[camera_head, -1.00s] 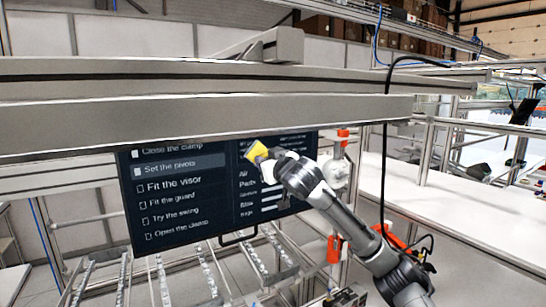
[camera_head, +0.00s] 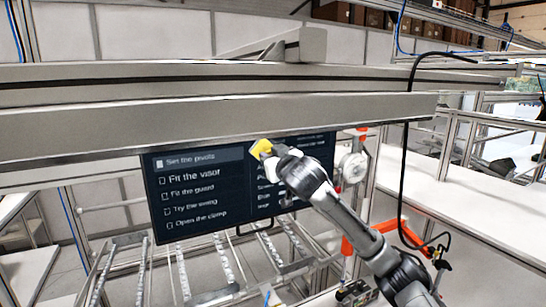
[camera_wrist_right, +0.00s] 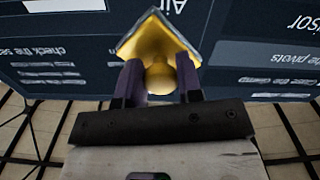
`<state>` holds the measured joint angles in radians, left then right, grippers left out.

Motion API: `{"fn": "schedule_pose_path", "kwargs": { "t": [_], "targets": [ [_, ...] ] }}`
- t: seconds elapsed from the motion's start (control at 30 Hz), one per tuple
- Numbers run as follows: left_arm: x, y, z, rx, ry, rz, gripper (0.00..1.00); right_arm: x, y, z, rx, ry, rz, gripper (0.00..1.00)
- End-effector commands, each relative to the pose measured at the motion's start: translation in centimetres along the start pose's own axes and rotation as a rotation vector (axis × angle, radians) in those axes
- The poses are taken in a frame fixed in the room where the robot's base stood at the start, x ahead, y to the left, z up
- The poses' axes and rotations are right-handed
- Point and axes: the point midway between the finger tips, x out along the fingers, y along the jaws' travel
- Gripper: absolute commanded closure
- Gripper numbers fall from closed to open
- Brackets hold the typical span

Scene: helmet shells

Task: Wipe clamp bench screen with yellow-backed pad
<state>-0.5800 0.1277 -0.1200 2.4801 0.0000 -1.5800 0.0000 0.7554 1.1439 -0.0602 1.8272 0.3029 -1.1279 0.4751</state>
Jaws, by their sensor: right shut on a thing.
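The dark clamp bench screen (camera_head: 190,195) hangs below a grey beam in the head view and lists steps in white text. Its upper edge is hidden behind the beam. My right gripper (camera_head: 265,151) is in front of the screen's upper middle, and its arm covers part of the right-hand text. The right gripper is shut on the yellow-backed pad (camera_head: 260,148). In the right wrist view the fingers grip the pad's round yellow knob (camera_wrist_right: 159,78), with the pad against or very near the screen (camera_wrist_right: 250,50); I cannot tell if it touches. My left gripper is not in view.
A long grey beam (camera_head: 220,120) crosses in front of the screen's top. A black cable (camera_head: 404,170) hangs right of my right arm. An orange and white fixture (camera_head: 353,165) stands beside the screen, and metal roller rails (camera_head: 182,270) lie below it.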

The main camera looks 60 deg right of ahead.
Motion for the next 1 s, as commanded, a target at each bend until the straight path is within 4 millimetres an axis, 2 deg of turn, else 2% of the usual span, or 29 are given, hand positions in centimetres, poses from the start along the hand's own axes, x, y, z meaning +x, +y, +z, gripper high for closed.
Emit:
{"fn": "schedule_pose_path", "kwargs": {
  "t": [0.17,0.7,1.0],
  "targets": [
    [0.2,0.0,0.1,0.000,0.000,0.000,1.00,-0.3,0.0,0.1,-0.001,0.001,0.000,0.86],
    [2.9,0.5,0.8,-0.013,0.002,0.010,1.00,-5.1,0.0,0.1,-0.001,0.003,-0.001,0.86],
    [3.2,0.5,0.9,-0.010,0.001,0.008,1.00,-6.1,0.1,-0.1,-0.001,0.002,0.001,0.86]
  ]
}}
